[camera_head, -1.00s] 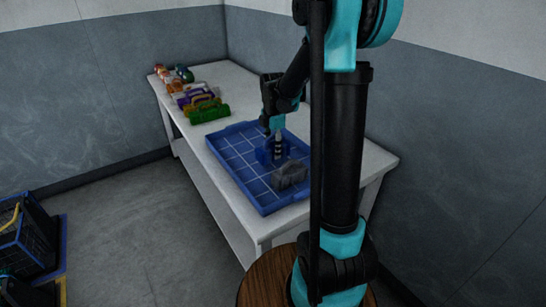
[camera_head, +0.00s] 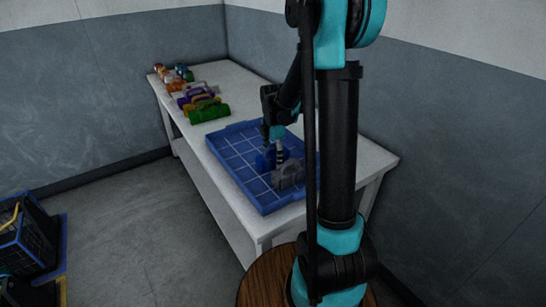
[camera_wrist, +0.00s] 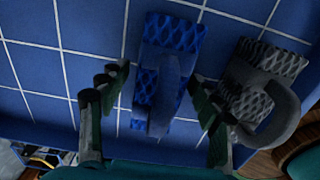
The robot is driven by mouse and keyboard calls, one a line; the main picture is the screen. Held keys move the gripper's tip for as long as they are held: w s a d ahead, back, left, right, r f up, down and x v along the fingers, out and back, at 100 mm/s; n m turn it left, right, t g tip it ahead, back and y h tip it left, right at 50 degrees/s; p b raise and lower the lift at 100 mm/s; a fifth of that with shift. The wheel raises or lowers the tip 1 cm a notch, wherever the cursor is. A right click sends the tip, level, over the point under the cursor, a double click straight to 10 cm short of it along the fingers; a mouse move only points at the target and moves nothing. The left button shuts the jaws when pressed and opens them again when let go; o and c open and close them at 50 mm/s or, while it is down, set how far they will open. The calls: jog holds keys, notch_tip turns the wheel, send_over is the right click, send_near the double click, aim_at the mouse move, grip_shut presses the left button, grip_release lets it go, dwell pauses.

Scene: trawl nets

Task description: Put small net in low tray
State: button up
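A blue net piece (camera_head: 264,160) with a looped handle lies on the low blue tray (camera_head: 234,160), whose floor is marked with a white grid. In the wrist view the blue net (camera_wrist: 170,50) is between my fingers. A grey net piece (camera_head: 288,174) with a handle lies beside it in the tray, and it also shows in the wrist view (camera_wrist: 262,70) just right of my right finger. My gripper (camera_wrist: 160,82) is open, its fingers spread to either side of the blue net's handle with gaps visible. In the head view my gripper (camera_head: 279,148) is low over the tray, partly hiding the nets.
The white table (camera_head: 232,82) holds a green net (camera_head: 209,112), a purple one (camera_head: 193,98) and several other coloured items at its far left end. The tray's left part is empty. A dark crate (camera_head: 25,238) stands on the floor at left.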

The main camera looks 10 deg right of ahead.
notch_tip(320, 180, up, 12)
jog(key=shift+r, duration=0.15)
dwell(0.6)
